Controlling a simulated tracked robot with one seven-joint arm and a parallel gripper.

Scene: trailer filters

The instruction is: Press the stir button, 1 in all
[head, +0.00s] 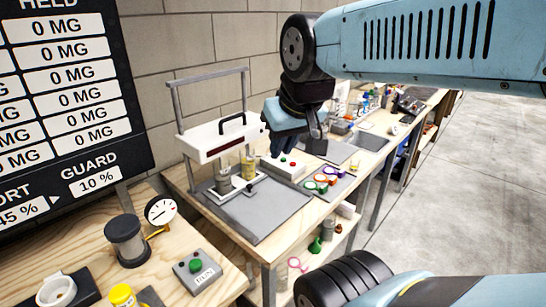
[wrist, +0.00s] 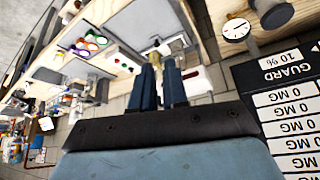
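A white box with a red and a green button (head: 287,166) sits on the far bench behind the grey tray; it also shows in the wrist view (wrist: 117,59). A small grey box with one green button (head: 196,270) stands on the near bench; its label is hard to read. I cannot tell which button is for stirring. My gripper (head: 277,143) hangs in the air above the far bench, beside the white framed unit (head: 222,140), apart from both button boxes. In the wrist view its two dark fingers (wrist: 159,64) stand a little apart with nothing held.
Two vials (head: 248,168) stand under the framed unit on the grey tray (head: 255,215). Coloured rings (head: 320,182) lie right of it. A dial gauge (head: 160,211) and a dark jar (head: 127,240) stand on the near bench. A display board (head: 65,95) fills the left.

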